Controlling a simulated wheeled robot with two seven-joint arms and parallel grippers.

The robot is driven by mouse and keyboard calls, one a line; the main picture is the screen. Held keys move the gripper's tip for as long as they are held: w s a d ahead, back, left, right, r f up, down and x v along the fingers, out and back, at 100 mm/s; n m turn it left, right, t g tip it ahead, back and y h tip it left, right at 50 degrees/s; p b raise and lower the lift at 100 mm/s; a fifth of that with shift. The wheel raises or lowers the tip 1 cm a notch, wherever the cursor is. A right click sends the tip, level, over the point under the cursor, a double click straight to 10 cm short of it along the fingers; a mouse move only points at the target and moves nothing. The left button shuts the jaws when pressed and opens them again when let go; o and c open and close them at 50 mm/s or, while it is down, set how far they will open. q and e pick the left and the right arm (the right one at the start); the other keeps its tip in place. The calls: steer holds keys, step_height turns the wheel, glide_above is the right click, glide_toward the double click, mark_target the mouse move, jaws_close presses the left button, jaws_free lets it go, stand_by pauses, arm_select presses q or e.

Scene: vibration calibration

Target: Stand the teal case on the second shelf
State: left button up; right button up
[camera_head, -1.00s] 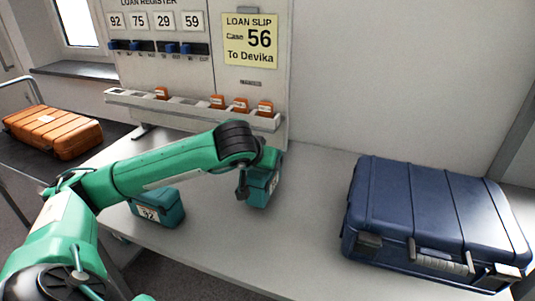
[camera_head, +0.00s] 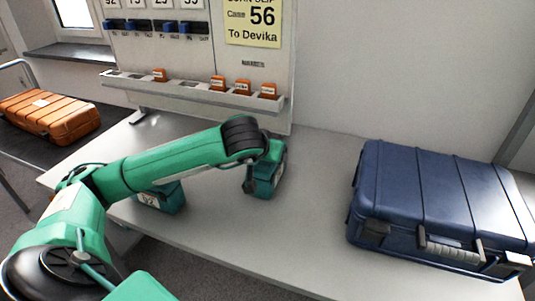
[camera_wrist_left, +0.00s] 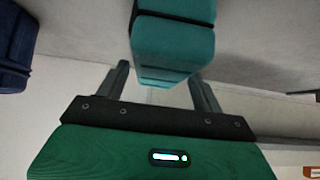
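A teal case (camera_head: 265,180) with a white label stands at the middle of the light table, beside my left gripper, and also shows in the left wrist view (camera_wrist_left: 173,45). My left gripper (camera_wrist_left: 160,70) has its fingers spread, with the near end of this case between or just beyond them; a small gap shows beside the left finger. The head view mostly hides the gripper behind my wrist. A second teal case (camera_head: 160,197), with a number label, sits further left, partly covered by my green arm. My right gripper is not in view. No shelf is clearly visible.
A large dark blue case (camera_head: 430,205) lies on the table at right. An orange case (camera_head: 50,116) lies on a dark cart at left. A register board (camera_head: 190,60) with a ledge of orange tags (camera_head: 217,83) stands behind. The table between teal and blue cases is clear.

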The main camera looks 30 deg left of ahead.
arm_select(q)
steer(key=shift+o, duration=0.7)
steer(key=shift+r, duration=0.15)
